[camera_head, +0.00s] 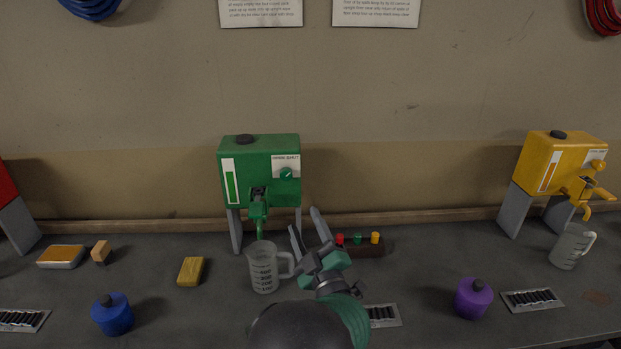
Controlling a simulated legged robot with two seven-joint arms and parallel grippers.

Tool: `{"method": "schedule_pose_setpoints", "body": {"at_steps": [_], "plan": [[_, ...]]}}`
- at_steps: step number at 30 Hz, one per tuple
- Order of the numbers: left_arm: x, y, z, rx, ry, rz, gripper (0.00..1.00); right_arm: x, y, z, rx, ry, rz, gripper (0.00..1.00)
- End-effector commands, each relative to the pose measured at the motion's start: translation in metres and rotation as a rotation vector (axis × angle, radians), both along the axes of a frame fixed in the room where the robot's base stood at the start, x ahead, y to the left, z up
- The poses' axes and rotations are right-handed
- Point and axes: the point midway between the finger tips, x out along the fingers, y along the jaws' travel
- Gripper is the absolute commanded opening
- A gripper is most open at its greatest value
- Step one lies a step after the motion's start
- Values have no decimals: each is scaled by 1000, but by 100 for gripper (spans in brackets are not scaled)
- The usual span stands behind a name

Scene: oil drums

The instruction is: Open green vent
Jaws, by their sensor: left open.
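The green dispenser (262,150) stands on grey legs against the back wall, left of centre. My right gripper is not in view.
A clear measuring jug (263,268) stands below the spout, close left of my gripper. A block with coloured plugs (364,246) lies to the right. Blue (112,316) and purple (473,299) containers stand nearer. A yellow dispenser (553,165) is at right.

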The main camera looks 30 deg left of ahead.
Motion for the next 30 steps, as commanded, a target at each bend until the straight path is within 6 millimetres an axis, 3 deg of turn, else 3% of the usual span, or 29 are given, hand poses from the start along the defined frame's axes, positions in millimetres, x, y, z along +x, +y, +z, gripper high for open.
{"method": "schedule_pose_setpoints", "body": {"at_steps": [15,21,29,30], "plan": [[84,91,36,4,5,-1,51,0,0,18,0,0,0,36],[100,106,40,2,6,-3,51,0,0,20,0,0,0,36],[101,108,40,2,7,-4,51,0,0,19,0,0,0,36],[101,108,41,2,7,-4,47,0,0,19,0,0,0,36]]}}
